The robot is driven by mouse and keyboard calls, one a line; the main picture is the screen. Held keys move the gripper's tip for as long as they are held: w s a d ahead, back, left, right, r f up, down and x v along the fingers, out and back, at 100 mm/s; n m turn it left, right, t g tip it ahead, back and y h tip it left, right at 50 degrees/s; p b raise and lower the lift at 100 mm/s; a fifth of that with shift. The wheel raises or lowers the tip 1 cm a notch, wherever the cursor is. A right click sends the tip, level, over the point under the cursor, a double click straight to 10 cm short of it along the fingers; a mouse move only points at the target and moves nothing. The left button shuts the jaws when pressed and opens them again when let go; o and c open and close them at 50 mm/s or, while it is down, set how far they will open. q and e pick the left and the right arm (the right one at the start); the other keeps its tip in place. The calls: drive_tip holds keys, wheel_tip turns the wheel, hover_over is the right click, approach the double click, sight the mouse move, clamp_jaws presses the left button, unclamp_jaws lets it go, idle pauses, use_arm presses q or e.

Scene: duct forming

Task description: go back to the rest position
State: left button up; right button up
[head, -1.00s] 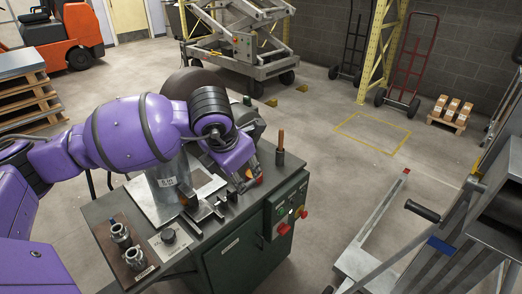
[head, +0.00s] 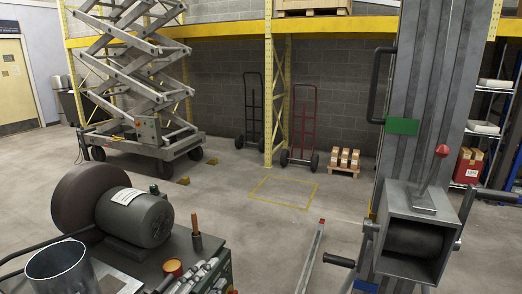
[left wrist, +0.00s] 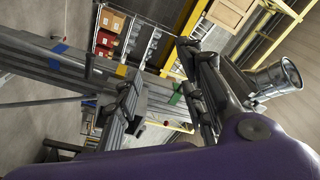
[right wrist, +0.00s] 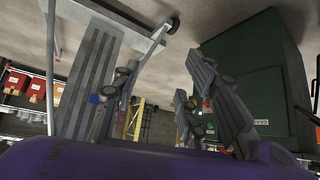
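A silver sheet-metal duct cylinder (head: 58,272) stands on the bench at the lower left of the head view. It also shows at the right of the left wrist view (left wrist: 277,78), outside the finger gap.
A grey motor (head: 140,217) with a brown wheel sits on the bench. A green cabinet (right wrist: 262,75) is close to my right gripper in the right wrist view. A tall grey lift machine (head: 415,225) stands at right. Open floor with a yellow outline (head: 284,192) lies between.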

use_arm(q)
drive_tip(key=s+a+f+n+g+y+p, duration=0.1)
drive_tip(key=s+a+f+n+g+y, duration=0.15)
drive_tip(key=s+f+n, duration=0.65)
drive_tip(key=s+a+f+n+g+y, duration=0.2)
drive_tip(key=s+a+f+y, duration=0.25)
drive_tip(key=f, duration=0.75)
drive_tip(key=s+f+n+g, duration=0.1)
drive_tip(key=s+f, duration=0.2)
drive_tip(key=s, duration=0.3)
drive_tip(key=s+f+n+g+y, duration=0.1)
drive_tip(key=s+f+n, duration=0.1)
drive_tip(key=s, duration=0.5)
drive_tip(key=s+f+n+g, duration=0.1)
drive_tip(key=s+f+n, duration=0.1)
drive_tip(key=s+f, duration=0.2)
drive_tip(key=s, duration=0.3)
drive_tip(key=shift+a+f+p, duration=0.2)
drive_tip(key=shift+f+p, duration=0.15)
drive_tip(key=shift+p, duration=0.05)
use_arm(e)
drive_tip(key=shift+w+r, duration=0.15)
drive_tip(key=shift+r, duration=0.4)
drive_tip(key=shift+w+r, duration=0.15)
drive_tip(key=shift+r, duration=0.4)
use_arm(q)
drive_tip(key=shift+g, duration=0.25)
use_arm(e)
drive_tip(key=shift+w+r, duration=0.15)
drive_tip(key=shift+w, duration=0.35)
